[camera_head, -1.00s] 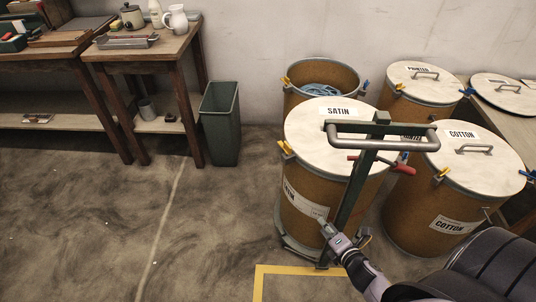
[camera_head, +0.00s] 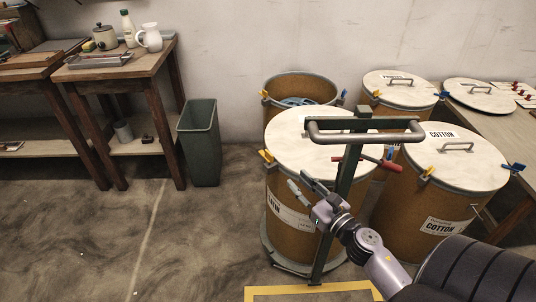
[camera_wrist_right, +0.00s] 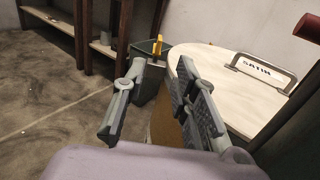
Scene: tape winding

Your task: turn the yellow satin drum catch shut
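The satin drum (camera_head: 285,215) is a brown drum with a pale lid (camera_head: 300,138). Its SATIN label (camera_wrist_right: 257,67) shows on the lid in the right wrist view. The yellow catch (camera_head: 266,156) sticks out at the left of the drum's rim; it also shows in the right wrist view (camera_wrist_right: 130,46), beyond the fingers. I cannot tell how far it is turned. My right gripper (camera_head: 298,181) is open and empty, in front of the drum, lower than the catch and to its right. In the right wrist view its fingers (camera_wrist_right: 160,75) are spread apart. My left gripper is out of view.
A trolley's green post (camera_head: 340,180) and grey handle (camera_head: 365,137) stand in front of the satin drum, with a red lever (camera_head: 345,158). The cotton drum (camera_head: 440,195) is to the right. A green bin (camera_head: 199,142) stands left. The floor between is clear.

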